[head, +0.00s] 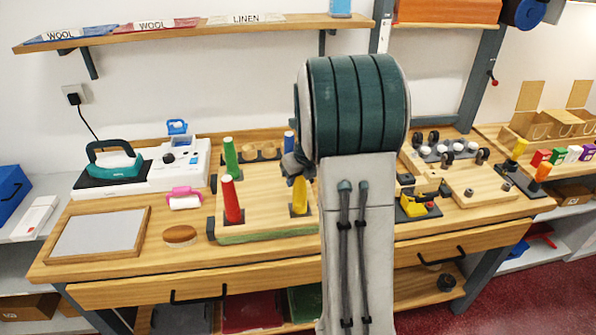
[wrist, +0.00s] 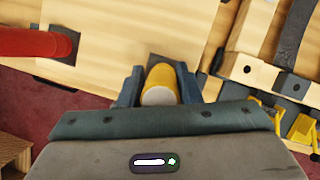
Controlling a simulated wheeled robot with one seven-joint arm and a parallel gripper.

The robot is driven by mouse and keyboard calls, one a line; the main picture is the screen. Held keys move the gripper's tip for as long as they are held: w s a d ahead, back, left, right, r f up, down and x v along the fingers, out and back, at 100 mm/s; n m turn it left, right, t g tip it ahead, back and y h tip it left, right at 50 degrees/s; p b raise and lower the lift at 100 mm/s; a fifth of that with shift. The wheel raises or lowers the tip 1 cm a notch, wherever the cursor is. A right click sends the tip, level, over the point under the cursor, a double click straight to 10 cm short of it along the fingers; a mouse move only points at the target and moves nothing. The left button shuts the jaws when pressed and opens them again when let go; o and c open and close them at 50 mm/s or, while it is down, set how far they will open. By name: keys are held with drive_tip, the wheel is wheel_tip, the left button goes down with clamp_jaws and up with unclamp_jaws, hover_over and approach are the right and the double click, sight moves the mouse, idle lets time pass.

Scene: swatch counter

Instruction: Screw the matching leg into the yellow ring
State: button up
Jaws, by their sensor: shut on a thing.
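The yellow leg (head: 299,197) stands near the front right corner of a wooden board (head: 262,222), its lower end at a dark square pad (head: 306,212). My gripper (head: 297,170) is shut on its upper part from above. In the wrist view the yellow leg (wrist: 162,78) sits between both fingers, its pale end towards the camera. A dark pad (wrist: 172,60) shows just behind it. No yellow ring is visible; whether the leg is seated in one is hidden. A red leg (head: 231,203), a green leg (head: 231,158) and a partly hidden blue leg (head: 289,141) stand at the other corners.
An iron (head: 115,162) on its base stands at the left, with a framed pale panel (head: 98,233) in front. A pink-and-white roller (head: 184,198) and a round brown piece (head: 180,236) lie beside the board. My arm hides the counter right of the board; a yellow-black tool (head: 416,207) lies beyond.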

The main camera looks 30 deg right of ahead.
drive_tip(key=m+p, duration=0.1)
drive_tip(key=p, duration=0.1)
drive_tip(key=m+h+p, duration=0.1)
drive_tip(key=m+p, duration=0.1)
drive_tip(key=p, duration=0.1)
drive_tip(key=m+p, duration=0.1)
drive_tip(key=p, duration=0.2)
drive_tip(key=shift+d+r+m+h, duration=0.1)
drive_tip(key=shift+r+m+h, duration=0.2)
drive_tip(key=shift+h, duration=0.1)
drive_tip(key=shift+f+m+g+h+p, duration=0.2)
drive_tip(key=shift+m+g+h+p, duration=0.1)
drive_tip(key=shift+m+p, duration=0.45)
drive_tip(key=shift+f+m, duration=0.2)
drive_tip(key=shift+m, duration=0.15)
drive_tip(key=shift+s+d+m+g+h, duration=0.1)
drive_tip(key=shift+m+g+h, duration=0.2)
drive_tip(key=shift+m, duration=0.55)
drive_tip(key=shift+s+d+m+g+h, duration=0.1)
drive_tip(key=shift+m+g+h, duration=0.15)
drive_tip(key=shift+m, duration=0.6)
drive_tip(key=shift+s+d+f+m+h, duration=0.15)
drive_tip(key=shift+m+h, duration=0.1)
drive_tip(key=shift+m, duration=0.15)
drive_tip(key=shift+m+g, duration=0.25)
drive_tip(key=shift+m, duration=0.15)
drive_tip(key=shift+s+f+m, duration=0.15)
drive_tip(key=shift+m, duration=0.25)
drive_tip(key=shift+r+m, duration=0.25)
drive_tip(key=shift+m, duration=0.05)
